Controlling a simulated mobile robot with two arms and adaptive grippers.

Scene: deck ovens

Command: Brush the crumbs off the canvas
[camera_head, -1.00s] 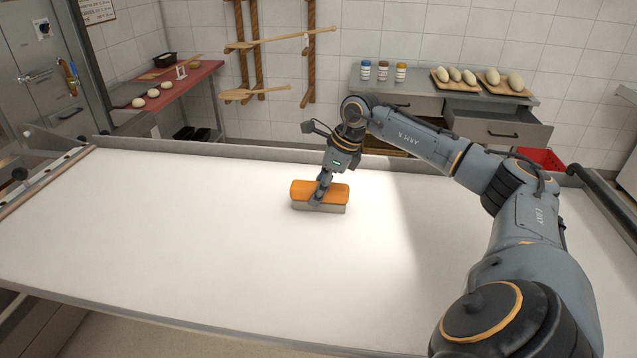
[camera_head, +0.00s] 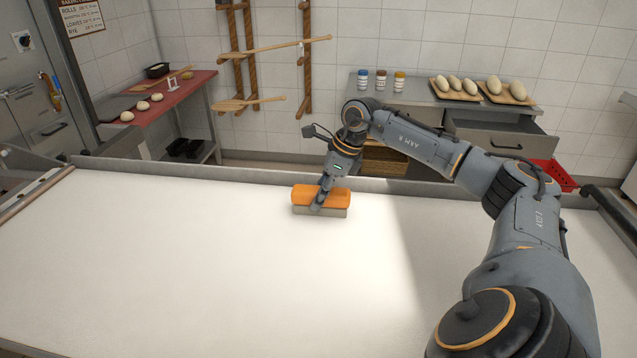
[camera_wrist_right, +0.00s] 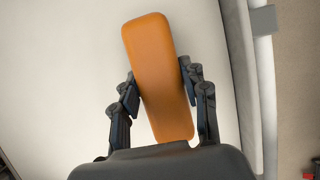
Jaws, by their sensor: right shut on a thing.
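The canvas (camera_head: 180,260) is a wide white sheet on a long flat bed with raised edges; I make out no crumbs on it. A brush (camera_head: 335,198) with an orange back and pale bristles is at the far middle of the canvas, bristles down. My right gripper (camera_head: 318,203) is shut on the brush. In the right wrist view the orange back (camera_wrist_right: 158,75) runs between the two fingers of my right gripper (camera_wrist_right: 160,92). Whether the bristles press on the canvas is hard to tell. My left gripper is not in view.
A raised rail (camera_head: 240,178) runs along the canvas's far edge. Behind stand a red-topped table (camera_head: 185,88) with dough pieces, wooden peels (camera_head: 265,48) on a wall rack, and a counter (camera_head: 420,98) with jars and loaves. The canvas left of the brush is clear.

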